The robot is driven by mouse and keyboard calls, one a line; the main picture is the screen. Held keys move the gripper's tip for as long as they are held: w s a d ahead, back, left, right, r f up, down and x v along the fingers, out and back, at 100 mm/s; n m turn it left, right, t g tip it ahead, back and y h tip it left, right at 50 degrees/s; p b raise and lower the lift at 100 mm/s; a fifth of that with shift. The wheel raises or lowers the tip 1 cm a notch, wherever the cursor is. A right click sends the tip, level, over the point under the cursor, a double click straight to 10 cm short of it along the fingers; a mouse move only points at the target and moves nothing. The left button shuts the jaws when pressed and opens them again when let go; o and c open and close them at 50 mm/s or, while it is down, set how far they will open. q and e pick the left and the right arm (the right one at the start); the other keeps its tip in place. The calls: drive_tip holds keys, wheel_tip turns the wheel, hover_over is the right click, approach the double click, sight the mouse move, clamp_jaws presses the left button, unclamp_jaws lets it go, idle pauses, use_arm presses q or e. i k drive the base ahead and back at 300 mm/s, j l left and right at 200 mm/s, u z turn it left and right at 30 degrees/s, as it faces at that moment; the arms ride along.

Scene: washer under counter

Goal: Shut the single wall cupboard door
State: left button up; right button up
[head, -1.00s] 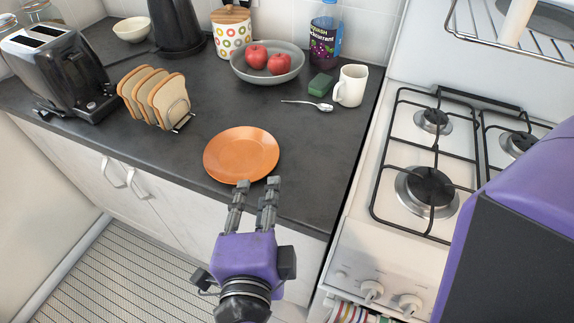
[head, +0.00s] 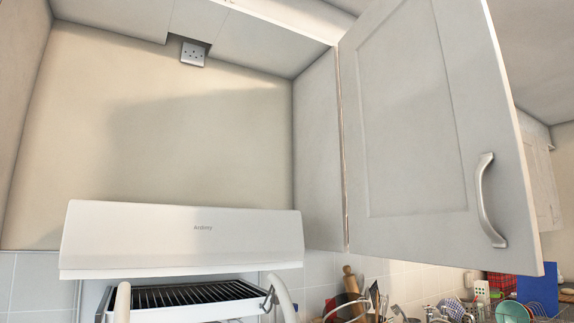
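The wall cupboard door (head: 415,120) is a pale panelled door at the upper right of the head view, standing open and swung out toward me. Its left edge meets the front of the cupboard's side panel (head: 318,150). A curved metal handle (head: 487,202) is near its right, free edge, low down. The door hides the cupboard's inside. Neither of my grippers is in the head view now, so I cannot see their state.
A white cooker hood or grill top (head: 185,240) is below left, with a wire grill rack (head: 185,297) under it. A wall socket (head: 193,53) is above. Below the door are a rolling pin (head: 350,283), other utensils and dishes. Space in front of the door looks clear.

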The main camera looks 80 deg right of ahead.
sight(436, 172)
drive_tip(key=z, duration=0.45)
drive_tip(key=j+z, duration=0.1)
drive_tip(key=z, duration=0.35)
drive_tip(key=j+z, duration=0.1)
drive_tip(key=z, duration=0.75)
drive_tip(key=j+z, duration=0.1)
drive_tip(key=z, duration=0.8)
drive_tip(key=k+z, duration=0.1)
drive_tip(key=z, duration=0.3)
